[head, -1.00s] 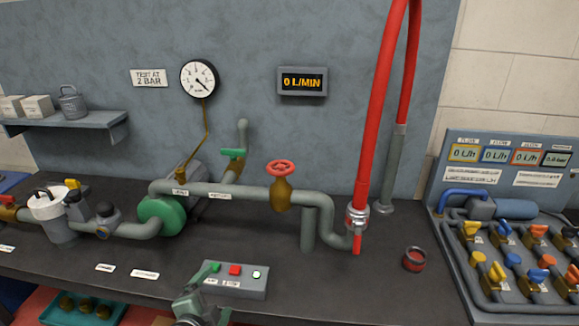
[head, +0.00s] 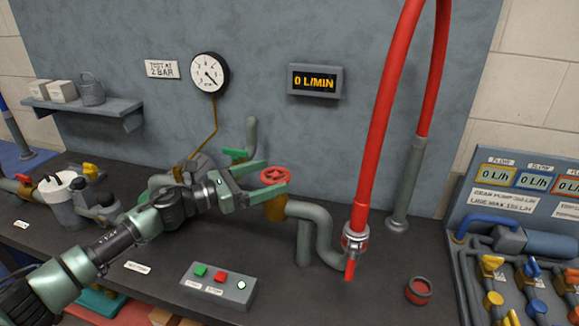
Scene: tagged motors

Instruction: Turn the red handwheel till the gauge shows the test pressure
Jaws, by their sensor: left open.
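The red handwheel (head: 276,175) sits on a brass valve body (head: 276,207) on the grey pipe. My left gripper (head: 268,180) reaches in from the left and is open, with its green fingers at the handwheel's left side, one behind and one in front. I cannot tell whether they touch it. The round white gauge (head: 209,73) hangs on the back wall, its dark needle pointing to the lower right; its figures are too small to read. The sign beside it (head: 162,69) reads "TEST AT 2 BAR". My right gripper is not in view.
A wall display (head: 315,81) reads 0 L/MIN. A red hose (head: 378,120) rises right of the handwheel. A button box (head: 218,287) stands at the front of the bench. A panel with several coloured valves (head: 515,230) is at the right.

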